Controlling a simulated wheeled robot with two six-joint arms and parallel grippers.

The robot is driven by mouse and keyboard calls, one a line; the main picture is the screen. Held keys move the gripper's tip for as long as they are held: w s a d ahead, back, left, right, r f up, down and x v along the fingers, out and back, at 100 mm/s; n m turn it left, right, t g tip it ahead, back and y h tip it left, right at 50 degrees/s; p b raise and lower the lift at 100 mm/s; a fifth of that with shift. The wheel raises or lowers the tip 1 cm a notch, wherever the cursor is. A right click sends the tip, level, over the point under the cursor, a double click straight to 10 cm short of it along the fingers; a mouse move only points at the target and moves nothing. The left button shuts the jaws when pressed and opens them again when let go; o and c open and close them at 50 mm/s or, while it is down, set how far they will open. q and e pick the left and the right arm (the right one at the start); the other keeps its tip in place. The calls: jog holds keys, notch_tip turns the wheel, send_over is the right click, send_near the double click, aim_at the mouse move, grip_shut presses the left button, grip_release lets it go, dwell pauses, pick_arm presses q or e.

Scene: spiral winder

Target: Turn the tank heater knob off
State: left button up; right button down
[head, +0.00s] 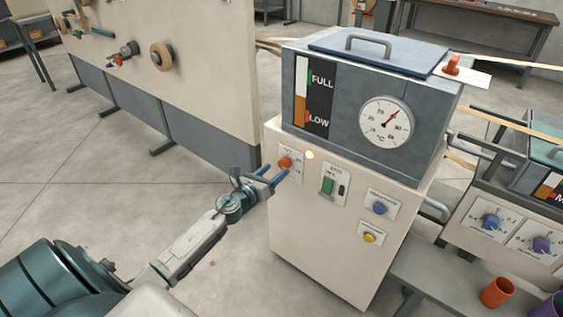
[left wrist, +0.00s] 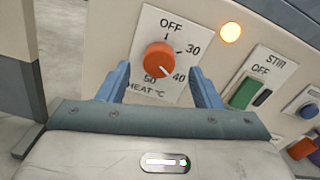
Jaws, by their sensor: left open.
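The tank heater knob (head: 285,162) is a round orange-red knob on a white plate at the upper left of the cream cabinet front. In the left wrist view the knob (left wrist: 159,59) has a dial marked OFF, 30, 40, 50 and HEAT °C, and its pointer is toward 40. My left gripper (head: 277,175) is open in front of the plate, its blue fingers apart. In the left wrist view the fingers (left wrist: 160,85) stand on either side of the knob's lower part, with no clear contact. My right gripper is not in view.
A lit amber lamp (head: 310,155) is right of the knob. A green STIR switch (head: 328,186), a blue knob (head: 379,208) and a yellow button (head: 369,238) are further right. The grey tank (head: 350,137) with a temperature gauge (head: 386,122) sits on top. Open floor lies left.

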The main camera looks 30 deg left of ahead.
aim_at(282, 164)
pick_arm(q)
jog(key=shift+w+d, duration=0.15)
jog(key=shift+w, duration=2.2)
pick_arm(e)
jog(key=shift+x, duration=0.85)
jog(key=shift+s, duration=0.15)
pick_arm(q)
jog(key=c, duration=1)
